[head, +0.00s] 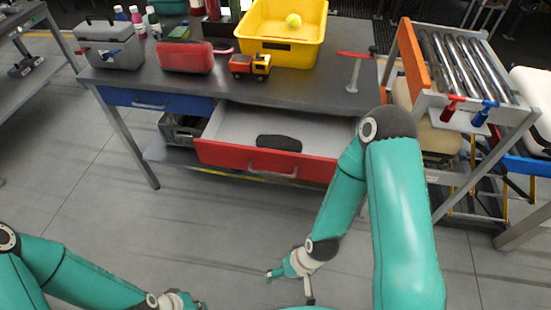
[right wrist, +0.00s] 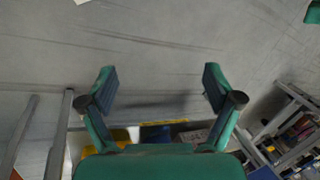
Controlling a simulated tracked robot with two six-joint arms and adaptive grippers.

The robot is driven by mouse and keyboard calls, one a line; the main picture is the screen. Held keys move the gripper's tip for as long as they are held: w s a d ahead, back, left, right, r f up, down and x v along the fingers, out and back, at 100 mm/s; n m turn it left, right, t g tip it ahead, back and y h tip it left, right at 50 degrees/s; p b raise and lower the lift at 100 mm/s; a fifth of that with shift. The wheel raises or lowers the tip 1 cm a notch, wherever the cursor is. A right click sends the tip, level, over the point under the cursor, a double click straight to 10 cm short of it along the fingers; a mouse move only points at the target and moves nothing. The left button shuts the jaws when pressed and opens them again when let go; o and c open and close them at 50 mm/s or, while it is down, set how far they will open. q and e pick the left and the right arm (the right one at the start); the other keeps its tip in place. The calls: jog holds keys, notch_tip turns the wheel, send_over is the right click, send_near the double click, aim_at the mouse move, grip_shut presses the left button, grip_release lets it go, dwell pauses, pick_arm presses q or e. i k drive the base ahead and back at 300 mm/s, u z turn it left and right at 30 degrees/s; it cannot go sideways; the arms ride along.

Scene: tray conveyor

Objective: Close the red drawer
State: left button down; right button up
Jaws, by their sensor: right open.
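The red drawer (head: 215,152) is pulled out of the grey workbench (head: 330,86) in the head view. A dark flat object (head: 279,143) lies inside it, and a pale handle (head: 272,171) is on its front. My right gripper (head: 289,285) is open and empty, in front of the drawer and apart from it. In the right wrist view its two fingers (right wrist: 159,88) are spread with grey floor behind them. My left gripper (head: 182,300) is at the bottom edge of the head view, partly cut off, and its jaws are unclear.
A closed blue drawer (head: 178,102) is left of the red one. On the bench are a yellow crate (head: 284,48), a toy truck (head: 250,66), a red case (head: 186,57) and a grey toolbox (head: 111,48). A roller conveyor (head: 460,60) stands right. The floor before the drawer is clear.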

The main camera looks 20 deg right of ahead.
aim_at(228, 139)
jog(key=u, duration=0.05)
jog(key=k, duration=0.5)
jog(key=u, duration=1.2)
jog(key=i, duration=1.05)
jog(key=z, duration=1.8)
jog(key=i, duration=0.6)
